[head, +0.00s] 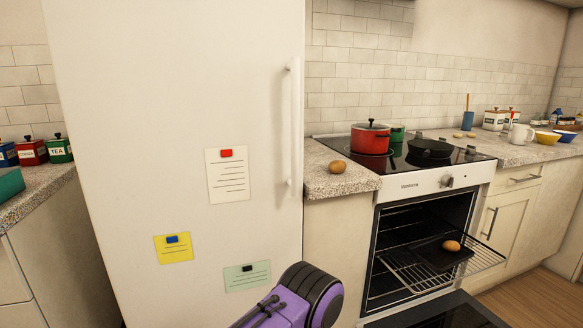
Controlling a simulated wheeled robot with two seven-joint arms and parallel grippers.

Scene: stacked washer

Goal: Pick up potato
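One potato (338,167) lies on the speckled counter (328,184) between the fridge and the stove. Another brown, potato-like item (451,246) sits on a dark tray (432,259) on the pulled-out oven rack. A purple and black part of my arm shows at the bottom centre, in front of the fridge. Neither gripper's fingers are visible.
The fridge (130,120) with its long handle (291,130) fills the left and middle. The oven door (440,312) is open low down. A red pot (370,138), a green pot and a black pan (431,148) stand on the hob.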

